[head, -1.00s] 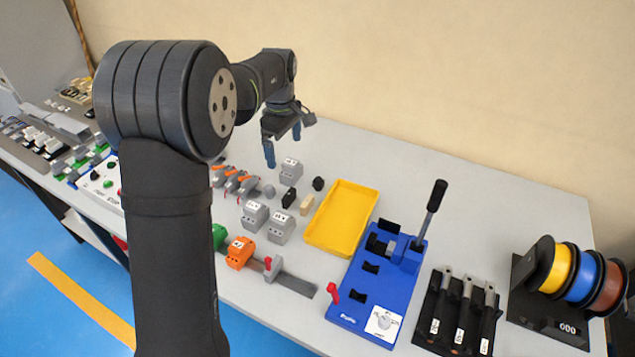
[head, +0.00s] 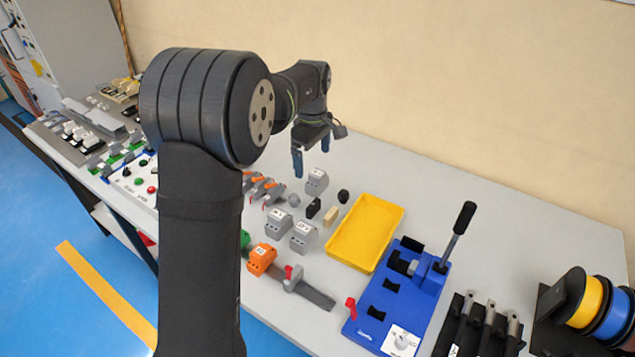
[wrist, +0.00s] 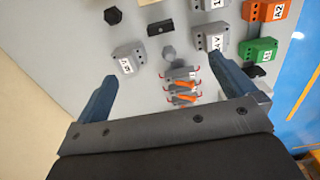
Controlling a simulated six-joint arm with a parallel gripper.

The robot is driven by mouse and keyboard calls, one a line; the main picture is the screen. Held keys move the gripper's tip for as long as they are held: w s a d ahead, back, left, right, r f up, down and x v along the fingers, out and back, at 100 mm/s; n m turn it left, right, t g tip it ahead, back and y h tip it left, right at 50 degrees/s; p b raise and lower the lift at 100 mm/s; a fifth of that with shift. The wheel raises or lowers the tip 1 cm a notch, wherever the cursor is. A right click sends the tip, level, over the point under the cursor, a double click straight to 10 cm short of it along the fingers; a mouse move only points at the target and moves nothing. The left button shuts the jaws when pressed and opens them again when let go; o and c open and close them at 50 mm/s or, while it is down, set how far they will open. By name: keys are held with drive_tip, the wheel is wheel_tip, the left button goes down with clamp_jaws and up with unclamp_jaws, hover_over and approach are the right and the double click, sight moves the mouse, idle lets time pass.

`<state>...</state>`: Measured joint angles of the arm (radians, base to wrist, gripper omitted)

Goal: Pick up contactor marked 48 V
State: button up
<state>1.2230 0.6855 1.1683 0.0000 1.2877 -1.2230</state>
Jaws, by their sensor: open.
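Three grey contactors with white labels stand on the bench. One (head: 316,181) is at the back, close below my gripper in the head view; it also shows at left in the wrist view (wrist: 129,58). A second (head: 278,221) shows in the wrist view (wrist: 211,40) with a label ending in "4V". The third (head: 303,237) is partly cut off at the wrist view's top edge (wrist: 212,8). I cannot surely read which is marked 48 V. My gripper (head: 311,158) is open and empty above the bench; its blue fingers also show in the wrist view (wrist: 164,75).
A black block (head: 313,208), a grey hexagonal piece (head: 294,200) and orange-levered connectors (head: 268,187) lie near the contactors. A yellow tray (head: 391,214) and a blue bender (head: 410,310) stand to the right. An orange block (head: 261,259) sits on a rail in front.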

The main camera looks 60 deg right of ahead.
drive_tip(key=c, duration=0.7)
drive_tip(key=shift+c, duration=0.2)
drive_tip(key=m, duration=1.8)
hover_over(317, 181)
drive_tip(key=w+d, duration=0.1)
drive_tip(key=d, duration=0.1)
drive_tip(key=f, duration=0.1)
wheel_tip(317, 181, down, 17)
drive_tip(key=shift+w+f, duration=0.15)
